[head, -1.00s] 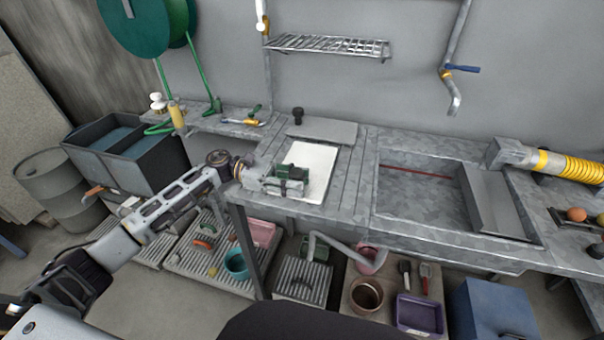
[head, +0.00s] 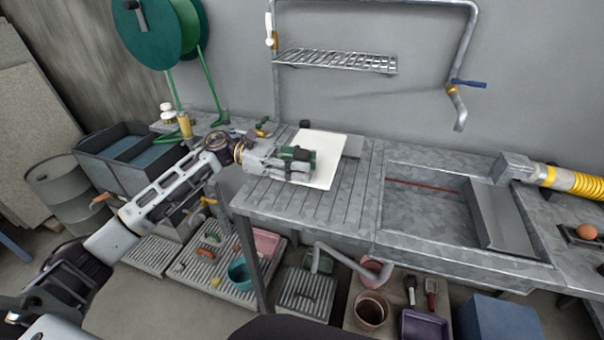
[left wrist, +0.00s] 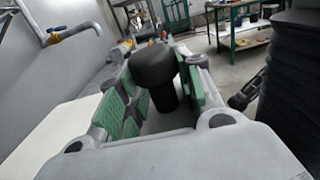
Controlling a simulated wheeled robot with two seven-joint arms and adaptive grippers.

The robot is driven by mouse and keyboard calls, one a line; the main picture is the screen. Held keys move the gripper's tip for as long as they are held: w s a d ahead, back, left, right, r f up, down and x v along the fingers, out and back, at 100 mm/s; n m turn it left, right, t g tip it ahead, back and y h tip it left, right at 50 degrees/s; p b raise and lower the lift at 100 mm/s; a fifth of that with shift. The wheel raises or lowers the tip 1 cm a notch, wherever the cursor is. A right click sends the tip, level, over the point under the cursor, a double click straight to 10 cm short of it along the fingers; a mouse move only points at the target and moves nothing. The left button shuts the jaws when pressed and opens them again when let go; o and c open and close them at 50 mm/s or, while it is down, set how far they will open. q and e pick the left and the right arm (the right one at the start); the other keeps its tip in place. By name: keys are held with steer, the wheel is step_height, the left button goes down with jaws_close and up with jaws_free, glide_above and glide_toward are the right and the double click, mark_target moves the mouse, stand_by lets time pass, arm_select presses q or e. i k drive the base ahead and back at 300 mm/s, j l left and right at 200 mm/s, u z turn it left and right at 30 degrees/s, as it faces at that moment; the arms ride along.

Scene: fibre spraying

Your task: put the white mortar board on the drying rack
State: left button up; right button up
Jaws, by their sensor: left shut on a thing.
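The white mortar board (head: 324,172) is a flat pale sheet over the left part of the metal bench. The drying rack (head: 337,61) is an empty wire shelf on the back wall, above and behind the board. My right gripper is out of view.
A grey plate (head: 353,146) lies behind the board. A sink (head: 430,212) is to the right. A bent wall pipe (head: 462,75) runs right of the rack.

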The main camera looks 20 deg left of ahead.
mark_target(346, 59)
steer(key=k+j, duration=0.2)
steer(key=j, duration=0.15)
steer(key=k+j, duration=0.45)
steer(key=j, duration=0.25)
